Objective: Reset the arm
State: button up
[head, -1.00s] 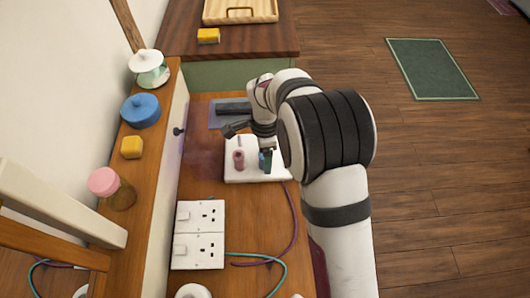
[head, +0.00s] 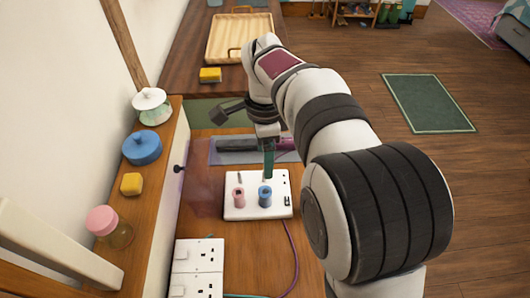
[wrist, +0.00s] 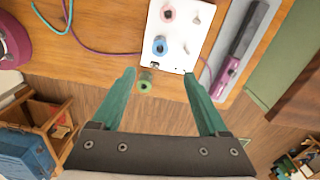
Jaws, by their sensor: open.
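My gripper (head: 268,165) is in the air above the far right part of a white socket plate (head: 232,208). Its two green fingers are spread with nothing held between them; they show in the wrist view too (wrist: 160,74). A pink round piece (head: 239,197) and a blue round piece (head: 265,196) stand on the plate, side by side and apart from the fingers. In the wrist view, a small green ring-shaped piece (wrist: 145,86) shows near the left fingertip; its exact support is unclear.
A ledge at left holds a pink-lidded jar (head: 105,222), yellow block (head: 131,184), blue pot (head: 142,148) and white-lidded jar (head: 152,106). A double socket (head: 198,256) lies in front. A grey tray with a dark tool (head: 228,152) lies behind the plate. Open floor is at right.

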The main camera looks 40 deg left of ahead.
dwell(0.5)
jog(key=s+d+r, duration=0.1)
jog(key=d+r, duration=0.2)
jog(key=d, duration=0.9)
jog(key=s+d+r, duration=0.1)
jog(key=d+r, duration=0.1)
jog(key=d, duration=1)
jog(key=s+d+f+n+y, duration=0.1)
jog(key=s+d+f, duration=0.2)
jog(key=s+d, duration=0.7)
jog(key=shift+s+f+n+y, duration=0.4)
jog(key=shift+s, duration=0.35)
